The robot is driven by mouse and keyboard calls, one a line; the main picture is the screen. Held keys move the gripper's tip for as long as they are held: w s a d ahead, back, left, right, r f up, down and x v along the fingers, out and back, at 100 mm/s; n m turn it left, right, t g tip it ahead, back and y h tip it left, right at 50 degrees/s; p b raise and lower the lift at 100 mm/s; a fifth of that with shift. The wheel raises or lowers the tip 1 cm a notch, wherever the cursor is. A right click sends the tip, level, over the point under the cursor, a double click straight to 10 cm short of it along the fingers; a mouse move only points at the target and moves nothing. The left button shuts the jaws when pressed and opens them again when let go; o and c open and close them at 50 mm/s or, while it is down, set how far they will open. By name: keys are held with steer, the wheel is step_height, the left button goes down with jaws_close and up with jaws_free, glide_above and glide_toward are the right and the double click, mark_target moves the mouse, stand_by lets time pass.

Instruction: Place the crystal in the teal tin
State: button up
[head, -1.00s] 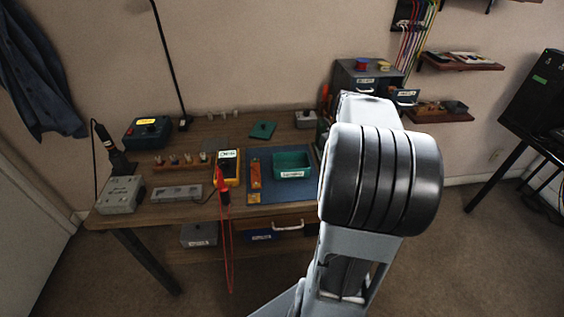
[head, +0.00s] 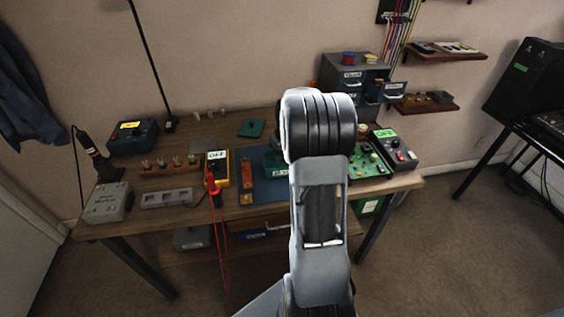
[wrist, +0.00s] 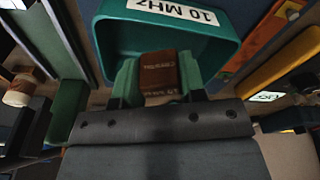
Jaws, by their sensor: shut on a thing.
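The teal tin (head: 270,163) stands on the blue mat (head: 268,193) on the bench; my arm hides its right part in the head view. In the wrist view the tin (wrist: 228,55) lies in front of my fingers, open side showing, with a white "10 MHz" label (wrist: 175,12). My gripper (wrist: 158,78) is shut on the crystal (wrist: 160,72), a brown block with pale lettering. The crystal overlaps the tin's opening and near edge in the wrist view; its height above the tin is unclear. My arm hides the gripper in the head view.
Left of the tin are an orange strip (head: 247,174), a yellow multimeter (head: 218,168) with red leads, and a wooden peg rack (head: 170,168). A green circuit board (head: 367,162) and a grey-and-red box (head: 396,152) stand right. A grey drawer cabinet (head: 350,85) stands behind.

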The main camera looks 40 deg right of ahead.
steer(key=shift+w+a+f, duration=0.1)
steer(key=shift+w+f, duration=0.1)
steer(key=shift+f, duration=0.05)
steer(key=shift+w+f, duration=0.15)
steer(key=shift+f, duration=0.8)
steer(key=shift+w+f, duration=0.1)
steer(key=shift+f, duration=0.8)
steer(key=shift+f, duration=0.1)
steer(key=o, duration=0.9)
